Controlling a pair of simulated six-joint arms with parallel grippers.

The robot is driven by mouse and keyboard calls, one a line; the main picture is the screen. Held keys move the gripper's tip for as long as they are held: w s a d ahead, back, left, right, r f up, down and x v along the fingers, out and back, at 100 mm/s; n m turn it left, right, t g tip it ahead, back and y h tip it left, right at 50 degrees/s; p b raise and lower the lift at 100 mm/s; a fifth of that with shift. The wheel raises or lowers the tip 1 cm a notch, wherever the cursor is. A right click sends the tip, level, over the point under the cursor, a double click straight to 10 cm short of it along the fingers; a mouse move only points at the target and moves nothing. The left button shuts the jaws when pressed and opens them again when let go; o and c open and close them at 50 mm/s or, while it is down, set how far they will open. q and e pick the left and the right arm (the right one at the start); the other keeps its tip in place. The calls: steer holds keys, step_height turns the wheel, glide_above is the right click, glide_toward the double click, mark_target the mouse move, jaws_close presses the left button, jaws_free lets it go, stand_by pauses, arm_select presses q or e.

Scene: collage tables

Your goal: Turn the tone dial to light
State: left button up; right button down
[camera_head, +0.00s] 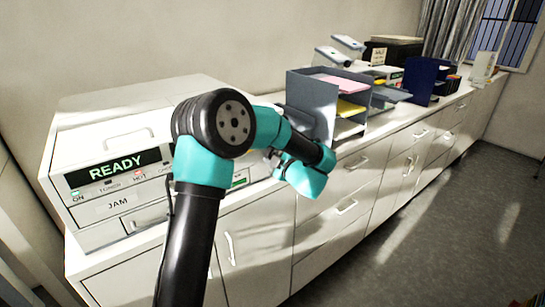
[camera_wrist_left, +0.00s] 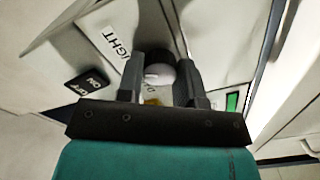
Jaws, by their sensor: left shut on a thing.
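A yellowish mark shows between the fingers; the dial's pointer is not clear. In the head view my arm covers the dial and the fingertips.
The white copier (camera_head: 112,205) shows a lit "READY" display (camera_head: 118,167). An on/off switch (camera_wrist_left: 87,82) and a green patch (camera_wrist_left: 232,102) flank the gripper. A grey tray sorter (camera_head: 312,95) stands just right on the cabinet (camera_head: 250,245).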

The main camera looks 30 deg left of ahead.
arm_select(q)
steer(key=m, duration=0.4)
steer(key=shift+m, duration=0.3)
stand_by(0.4)
steer(key=o, duration=0.9)
steer(key=shift+d, duration=0.1)
steer(key=v, duration=1.7)
steer(key=shift+s+d, duration=0.1)
